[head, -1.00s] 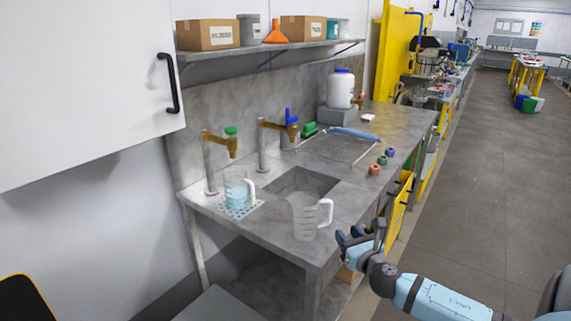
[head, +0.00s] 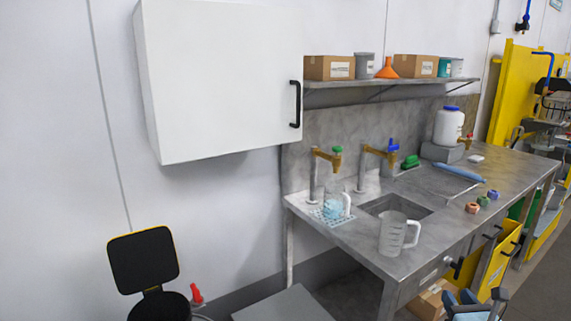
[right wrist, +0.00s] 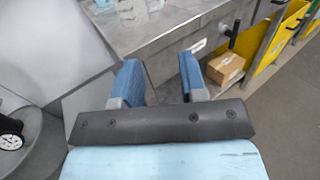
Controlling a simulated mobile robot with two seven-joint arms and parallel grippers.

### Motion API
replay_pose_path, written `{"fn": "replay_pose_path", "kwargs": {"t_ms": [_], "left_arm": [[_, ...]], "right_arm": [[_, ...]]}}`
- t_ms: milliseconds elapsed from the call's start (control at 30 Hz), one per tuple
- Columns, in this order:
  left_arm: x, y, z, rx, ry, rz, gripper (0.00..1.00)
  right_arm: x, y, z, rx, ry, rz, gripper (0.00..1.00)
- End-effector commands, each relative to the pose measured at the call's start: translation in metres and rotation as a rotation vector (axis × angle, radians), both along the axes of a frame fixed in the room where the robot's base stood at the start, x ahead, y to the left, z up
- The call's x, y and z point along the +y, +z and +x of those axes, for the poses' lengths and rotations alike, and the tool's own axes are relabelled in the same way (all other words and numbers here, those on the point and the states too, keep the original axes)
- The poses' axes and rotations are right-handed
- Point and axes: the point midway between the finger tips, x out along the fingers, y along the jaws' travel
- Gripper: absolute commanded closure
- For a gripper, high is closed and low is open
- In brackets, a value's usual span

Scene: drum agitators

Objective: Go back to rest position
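My right gripper (head: 475,303) shows at the bottom right of the head view, in front of the metal sink bench (head: 345,248). In the right wrist view its two blue-padded fingers (right wrist: 162,80) stand apart with nothing between them. It is clear of the bench. My left gripper is in neither view. An empty clear pitcher (head: 392,236) stands upright at the bench's front, beside the sink basin. A second pitcher with blue liquid (head: 333,206) stands on the drain grid under the green-handled tap.
A white wall cabinet (head: 225,80) hangs at the left. A black pedal bin (head: 143,262) with its lid up stands at lower left. A cardboard box (head: 428,302) sits under the bench and also shows in the right wrist view (right wrist: 226,68). Grey floor lies at right.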

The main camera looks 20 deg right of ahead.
Motion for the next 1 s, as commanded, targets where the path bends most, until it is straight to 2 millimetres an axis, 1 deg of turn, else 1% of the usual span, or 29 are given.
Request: {"fn": "replay_pose_path", "kwargs": {"t_ms": [33, 67, 100, 167, 200, 267, 300, 367, 400, 467, 500, 633, 700, 767, 800, 833, 967, 1000], "left_arm": [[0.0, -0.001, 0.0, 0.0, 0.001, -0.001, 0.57], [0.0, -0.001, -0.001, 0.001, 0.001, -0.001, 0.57], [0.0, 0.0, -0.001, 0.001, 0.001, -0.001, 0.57], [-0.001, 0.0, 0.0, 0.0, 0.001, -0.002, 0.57], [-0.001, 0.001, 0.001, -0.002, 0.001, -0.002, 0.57], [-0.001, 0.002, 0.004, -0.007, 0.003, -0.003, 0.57], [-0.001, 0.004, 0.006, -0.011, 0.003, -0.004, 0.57], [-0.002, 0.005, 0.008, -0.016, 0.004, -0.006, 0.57], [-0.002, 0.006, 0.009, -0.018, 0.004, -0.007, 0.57], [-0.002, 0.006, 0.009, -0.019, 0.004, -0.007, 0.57], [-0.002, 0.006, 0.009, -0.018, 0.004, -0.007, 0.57], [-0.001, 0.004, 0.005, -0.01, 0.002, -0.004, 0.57], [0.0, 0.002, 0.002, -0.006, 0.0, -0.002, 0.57], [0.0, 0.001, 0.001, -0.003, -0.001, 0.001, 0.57], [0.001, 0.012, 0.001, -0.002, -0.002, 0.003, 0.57], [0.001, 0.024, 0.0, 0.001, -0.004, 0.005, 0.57], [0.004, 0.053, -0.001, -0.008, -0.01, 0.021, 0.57], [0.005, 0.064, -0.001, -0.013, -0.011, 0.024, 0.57]], "right_arm": [[0.016, -0.027, -0.009, 0.012, -0.001, 0.178, 0.61], [0.025, -0.041, -0.014, 0.015, -0.005, 0.287, 0.61], [0.037, -0.058, -0.022, 0.02, -0.013, 0.431, 0.61], [0.058, -0.083, -0.032, 0.025, -0.032, 0.651, 0.61], [0.074, -0.099, -0.04, 0.028, -0.052, 0.805, 0.61], [0.101, -0.124, -0.054, 0.033, -0.092, 1.049, 0.61], [0.121, -0.139, -0.063, 0.033, -0.128, 1.223, 0.61], [0.154, -0.16, -0.079, 0.034, -0.196, 1.488, 0.61], [0.177, -0.172, -0.088, 0.031, -0.249, 1.664, 0.61], [0.21, -0.186, -0.102, 0.025, -0.337, 1.912, 0.61], [0.231, -0.193, -0.111, 0.02, -0.399, 2.064, 0.61], [0.294, -0.205, -0.134, -0.003, -0.619, 2.498, 0.61], [0.326, -0.207, -0.144, -0.019, -0.753, 2.705, 0.61], [0.353, -0.206, -0.152, -0.035, -0.88, 2.872, 0.61], [0.36, -0.194, -0.155, -0.043, -0.925, 2.927, 0.61], [0.356, -0.182, -0.154, -0.042, -0.908, 2.91, 0.61], [0.353, -0.154, -0.155, -0.041, -0.886, 2.895, 0.61], [0.352, -0.144, -0.155, -0.041, -0.881, 2.892, 0.61]]}}
